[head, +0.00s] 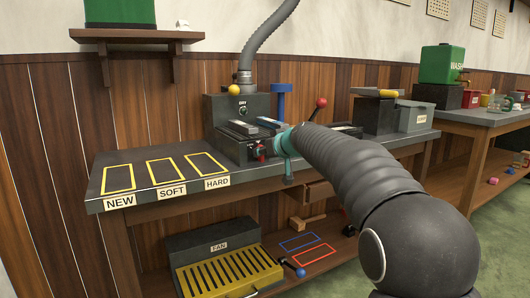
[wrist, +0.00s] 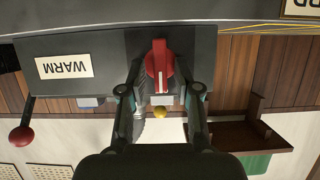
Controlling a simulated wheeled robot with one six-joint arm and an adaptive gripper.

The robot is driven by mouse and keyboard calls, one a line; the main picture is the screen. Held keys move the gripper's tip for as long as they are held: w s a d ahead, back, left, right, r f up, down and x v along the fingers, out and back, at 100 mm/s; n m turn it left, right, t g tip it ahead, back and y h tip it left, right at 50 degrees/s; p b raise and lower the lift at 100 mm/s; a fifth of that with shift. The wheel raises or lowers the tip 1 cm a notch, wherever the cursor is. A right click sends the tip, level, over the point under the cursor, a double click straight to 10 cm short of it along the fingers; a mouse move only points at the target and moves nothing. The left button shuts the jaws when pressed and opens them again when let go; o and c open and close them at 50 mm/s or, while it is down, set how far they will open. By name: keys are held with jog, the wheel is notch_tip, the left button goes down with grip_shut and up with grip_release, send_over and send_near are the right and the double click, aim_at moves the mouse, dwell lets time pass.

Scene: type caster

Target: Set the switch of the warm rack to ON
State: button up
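The warm rack's dark front face (wrist: 105,62) carries a white label reading WARM, upside down in the wrist view. Its red switch knob (wrist: 160,62) sits beside the label, with a pale line upright in that picture. My gripper (wrist: 161,78) has its two fingers apart, one on each side of the knob, with what looks like a gap on both sides. I cannot tell whether either touches. In the head view, a small red knob (head: 261,151) shows on the dark unit, left of my gripper (head: 276,149). No ON or OFF marks are readable.
The bench (head: 140,190) has yellow-outlined NEW, SOFT and HARD spaces at the left, all empty. A red-ball lever (head: 320,103) and a blue post (head: 281,100) rise behind my arm. A yellow FAN unit (head: 225,270) stands below. A second bench is at the right.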

grip_shut()
jog(key=shift+d, duration=0.15)
jog(key=shift+w+f+m+b, duration=0.1)
jog(key=shift+m+b, duration=0.2)
jog(key=shift+b, duration=0.05)
jog(key=m+y+b, duration=0.1)
jog(key=m, duration=0.1)
jog(key=m+g+y+b, duration=0.1)
jog(key=m+y+b, duration=0.2)
jog(key=m+b, duration=0.1)
jog(key=m, duration=0.1)
jog(key=shift+w+d+f+g+y, duration=0.2)
jog(key=shift+w+d+g+y, duration=0.05)
jog(key=shift+d+g+y, duration=0.15)
dwell(0.3)
